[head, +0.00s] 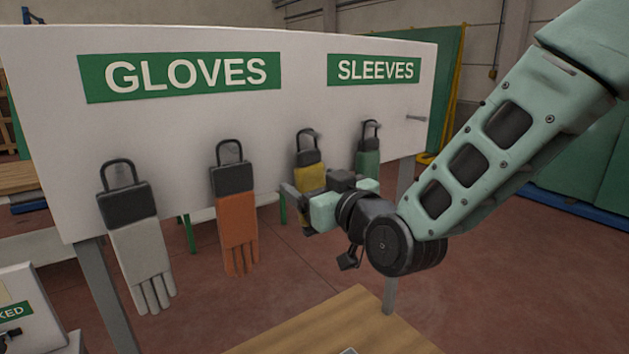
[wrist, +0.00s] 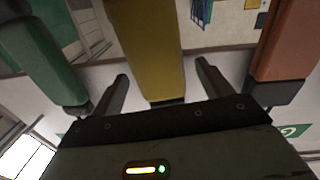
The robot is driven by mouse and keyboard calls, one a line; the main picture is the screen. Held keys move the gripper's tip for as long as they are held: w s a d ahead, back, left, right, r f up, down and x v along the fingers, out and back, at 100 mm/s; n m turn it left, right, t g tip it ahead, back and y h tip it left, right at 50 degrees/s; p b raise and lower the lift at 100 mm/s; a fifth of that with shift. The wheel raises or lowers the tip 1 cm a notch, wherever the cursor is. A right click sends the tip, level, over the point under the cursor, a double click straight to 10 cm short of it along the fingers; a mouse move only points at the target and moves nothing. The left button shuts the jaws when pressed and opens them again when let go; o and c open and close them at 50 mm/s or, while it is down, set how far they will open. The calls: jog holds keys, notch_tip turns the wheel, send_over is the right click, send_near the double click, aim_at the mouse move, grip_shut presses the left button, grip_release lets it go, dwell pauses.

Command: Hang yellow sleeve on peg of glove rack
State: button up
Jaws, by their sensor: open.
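The yellow sleeve (head: 311,178) hangs upright on the glove rack (head: 300,115), under the SLEEVES side. Its dark cuff and loop (head: 306,143) are at a peg; I cannot tell exactly how the loop sits on it. My gripper (head: 299,208) is open in front of the sleeve and hides its lower part. In the wrist view the yellow sleeve (wrist: 152,45) shows between the two spread fingers of my gripper (wrist: 162,85), with gaps on both sides.
A green sleeve (head: 368,163) hangs close on the right. An orange glove (head: 239,225) and a white glove (head: 140,255) hang on the left. A bare peg (head: 415,118) sticks out at the far right. A wooden tabletop (head: 345,325) lies below my arm.

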jog(key=c, duration=1.1)
jog(key=shift+o, duration=0.2)
jog(key=shift+r, duration=0.6)
jog(key=b+v, duration=0.1)
jog(key=v, duration=0.6)
jog(key=shift+d+b, duration=0.3)
jog(key=shift+b, duration=0.05)
jog(key=shift+s, duration=0.1)
